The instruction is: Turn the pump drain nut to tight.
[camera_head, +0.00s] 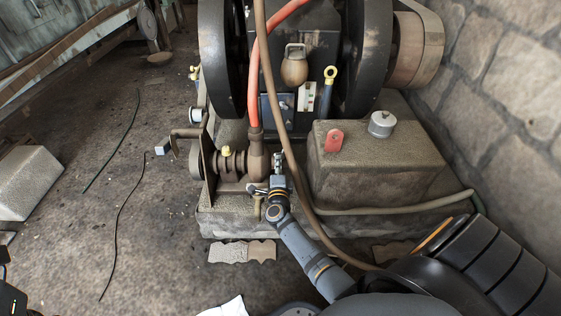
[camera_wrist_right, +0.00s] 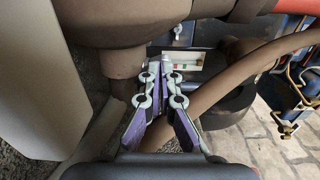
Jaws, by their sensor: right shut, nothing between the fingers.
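The brown pump (camera_head: 257,163) sits low at the front of the engine, with a red hose rising from its top. A small brass fitting (camera_head: 227,150) is on its left part, and a small tap-like fitting (camera_head: 257,207) hangs below it. I cannot tell which part is the drain nut; it may be hidden by my gripper. My right gripper (camera_head: 278,158) is at the pump's right end, shut and empty. In the wrist view its fingertips (camera_wrist_right: 164,66) meet beside the brown pump body (camera_wrist_right: 120,22) and a short brown pipe (camera_wrist_right: 124,64). I cannot tell whether they touch anything. My left gripper is not visible.
A brown hose (camera_head: 288,130) runs down just right of my right gripper; it passes close in the wrist view (camera_wrist_right: 245,82).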

